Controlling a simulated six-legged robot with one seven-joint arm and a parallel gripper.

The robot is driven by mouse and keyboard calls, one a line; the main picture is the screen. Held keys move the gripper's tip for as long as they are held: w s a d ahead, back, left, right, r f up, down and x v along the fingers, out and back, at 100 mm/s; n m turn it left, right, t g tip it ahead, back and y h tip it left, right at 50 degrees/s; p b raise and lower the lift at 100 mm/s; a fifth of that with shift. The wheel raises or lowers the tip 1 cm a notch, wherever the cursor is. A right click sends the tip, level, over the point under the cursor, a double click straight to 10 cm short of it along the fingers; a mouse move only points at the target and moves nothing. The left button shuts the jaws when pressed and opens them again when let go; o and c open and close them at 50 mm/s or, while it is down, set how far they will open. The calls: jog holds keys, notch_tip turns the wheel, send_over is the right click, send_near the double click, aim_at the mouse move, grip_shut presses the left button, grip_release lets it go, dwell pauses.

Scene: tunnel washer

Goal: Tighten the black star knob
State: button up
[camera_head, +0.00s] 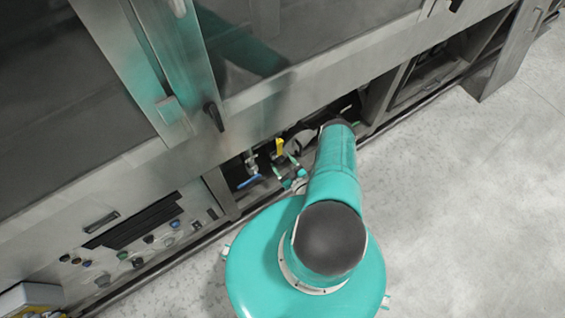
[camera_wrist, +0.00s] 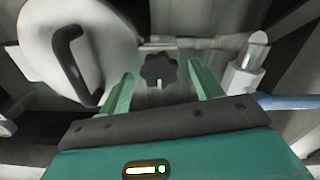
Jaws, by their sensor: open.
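The black star knob (camera_wrist: 159,69) shows in the wrist view, just beyond and between the two green fingers. My gripper (camera_wrist: 160,85) is open, with one finger on each side of the knob. The fingers look apart from it, and I cannot tell how deep they reach around it. A short pale stem shows below the knob. In the head view my gripper (camera_head: 290,172) is partly hidden by my arm at the opening low in the machine. I cannot make out the knob there.
In the wrist view a round pale cover with a black handle (camera_wrist: 70,62) is at left, and a pale cylinder (camera_wrist: 246,65) and blue bar (camera_wrist: 292,102) at right. In the head view a yellow handle (camera_head: 279,146) and blue lever (camera_head: 249,181) are nearby. The floor (camera_head: 480,200) is clear.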

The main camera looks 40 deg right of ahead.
jog(key=shift+w, duration=0.25)
jog(key=shift+c, duration=0.2)
jog(key=c, duration=0.9)
